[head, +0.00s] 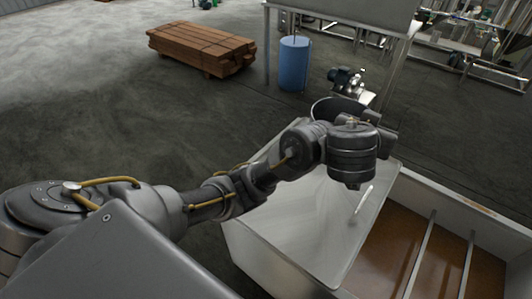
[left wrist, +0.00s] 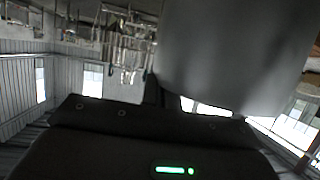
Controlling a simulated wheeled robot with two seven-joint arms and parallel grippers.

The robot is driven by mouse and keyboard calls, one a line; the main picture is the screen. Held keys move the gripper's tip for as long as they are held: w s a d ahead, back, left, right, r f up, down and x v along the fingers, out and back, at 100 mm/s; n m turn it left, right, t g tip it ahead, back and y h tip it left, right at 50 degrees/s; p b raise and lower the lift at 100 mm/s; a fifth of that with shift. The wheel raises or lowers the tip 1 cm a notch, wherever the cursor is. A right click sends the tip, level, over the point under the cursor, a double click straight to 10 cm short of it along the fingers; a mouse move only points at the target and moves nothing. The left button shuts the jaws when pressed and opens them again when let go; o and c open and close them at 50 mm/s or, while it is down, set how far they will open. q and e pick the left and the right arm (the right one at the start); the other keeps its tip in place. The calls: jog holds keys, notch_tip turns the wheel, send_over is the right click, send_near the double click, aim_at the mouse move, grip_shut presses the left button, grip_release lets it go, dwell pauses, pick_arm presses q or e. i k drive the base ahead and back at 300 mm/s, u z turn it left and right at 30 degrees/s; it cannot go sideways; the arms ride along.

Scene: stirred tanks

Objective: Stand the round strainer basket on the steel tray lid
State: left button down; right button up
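The steel tray lid (head: 290,225) is a broad, pale sheet over the left part of a steel tank. My left arm reaches across it from the left. My left gripper (head: 362,112) is at the lid's far edge, its fingers mostly hidden behind my wrist. A dark round rim behind the wrist looks like the strainer basket (head: 322,106); most of it is hidden. In the left wrist view a large grey curved wall, apparently the basket (left wrist: 230,50), fills the upper right close to the gripper. I cannot tell whether the fingers grip it. My right gripper is out of view.
The tank's open right part holds brown liquid (head: 390,235) crossed by metal bars (head: 420,255). A blue drum (head: 294,64) stands beside a steel table leg beyond the lid. A motor or pump (head: 350,80) is behind the basket. Stacked timber (head: 200,46) lies far left.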

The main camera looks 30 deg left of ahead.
aim_at(318, 192)
jog(key=u, duration=0.3)
jog(key=k, duration=0.85)
jog(key=z, duration=1.1)
